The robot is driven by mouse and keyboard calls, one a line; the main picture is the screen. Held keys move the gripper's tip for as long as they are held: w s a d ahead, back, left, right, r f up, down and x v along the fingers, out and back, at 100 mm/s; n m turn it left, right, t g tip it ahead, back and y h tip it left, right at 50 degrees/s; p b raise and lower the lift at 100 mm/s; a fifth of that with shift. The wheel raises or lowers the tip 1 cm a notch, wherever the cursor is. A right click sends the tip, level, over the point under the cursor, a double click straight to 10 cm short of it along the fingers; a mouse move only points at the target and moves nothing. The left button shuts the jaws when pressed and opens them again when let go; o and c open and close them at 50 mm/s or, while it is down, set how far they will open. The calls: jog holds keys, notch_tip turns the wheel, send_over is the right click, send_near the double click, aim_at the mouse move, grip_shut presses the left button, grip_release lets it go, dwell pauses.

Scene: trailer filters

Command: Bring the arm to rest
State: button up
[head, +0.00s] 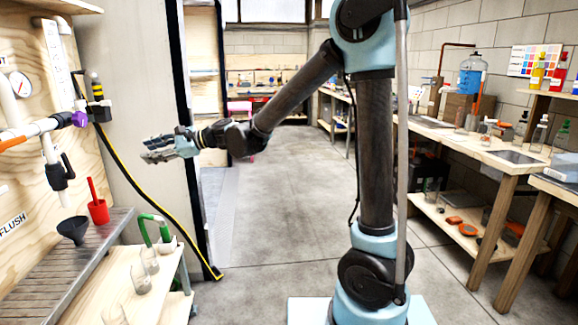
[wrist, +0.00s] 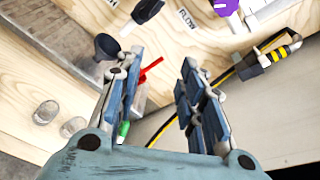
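My arm stands in the middle of the head view, reaching left from its upright column. My gripper (head: 146,150) hangs in the air at the left, in front of the pale panel and right of the plywood wall. In the wrist view my gripper (wrist: 155,85) has its two blue-padded fingers apart, with nothing between them. Behind the fingers show the plywood wall and a red handle. The gripper touches nothing that I can see.
Left are a slatted shelf (head: 70,262) with a black funnel (head: 74,230) and red cup (head: 98,211), white pipes, and a black-yellow cable (head: 150,190). Glass beakers (head: 140,280) stand on a lower wooden shelf. Right is a cluttered workbench (head: 480,148). The floor (head: 290,210) between is clear.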

jog(key=d+f+n+t+h, duration=0.2)
jog(key=d+f+n+h, duration=0.15)
jog(key=d, duration=1.35)
jog(key=d+f+n+t+h, duration=0.25)
jog(key=d+f+h, duration=0.2)
jog(key=d, duration=1.35)
jog(key=s+d+f+n+h, duration=0.1)
jog(key=s+d+f, duration=0.3)
jog(key=d, duration=0.5)
jog(key=s+d+f+n+g+h, duration=0.1)
jog(key=s+d+f+h, duration=0.3)
jog(key=d, duration=0.5)
jog(key=s+d+f+n+h, duration=0.2)
jog(key=s+d+f, duration=0.3)
jog(key=d, duration=0.5)
jog(key=shift+s+f+h, duration=0.3)
jog(key=shift+s+f, duration=0.05)
jog(key=shift+s, duration=0.45)
jog(key=shift+a+g, duration=0.1)
jog(key=shift+g, duration=0.15)
